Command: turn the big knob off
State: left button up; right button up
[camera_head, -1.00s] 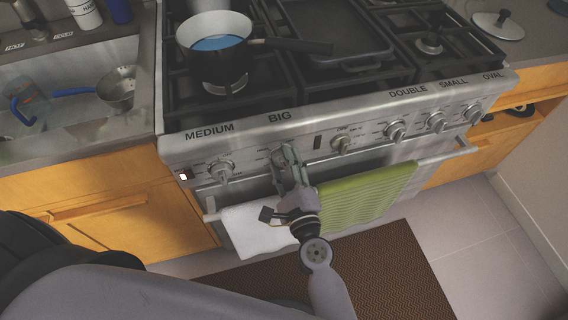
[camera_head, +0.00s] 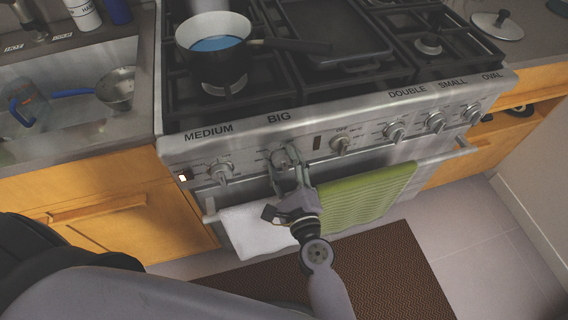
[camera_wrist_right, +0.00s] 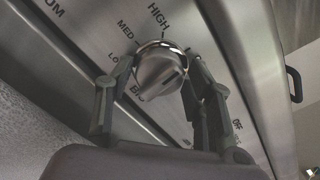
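The big knob (camera_head: 282,158) is on the stove's front panel below the label BIG. My right gripper (camera_head: 287,167) is at this knob. In the right wrist view the knob (camera_wrist_right: 160,72) sits between the two fingers of the right gripper (camera_wrist_right: 160,85). The fingers are spread. A gap shows on the knob's left, and the right finger is close to its right side; contact cannot be told. LO, MED and HIGH are printed left of and above the knob, OFF at lower right. My left gripper is out of view.
The medium knob (camera_head: 221,173) is left of the big knob, and another knob (camera_head: 342,144) is to its right. A white towel (camera_head: 256,228) and a green towel (camera_head: 366,196) hang on the oven handle below. A pot (camera_head: 214,58) stands on a burner.

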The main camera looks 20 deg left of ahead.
jog(key=shift+o, duration=1.1)
jog(key=v, duration=1.2)
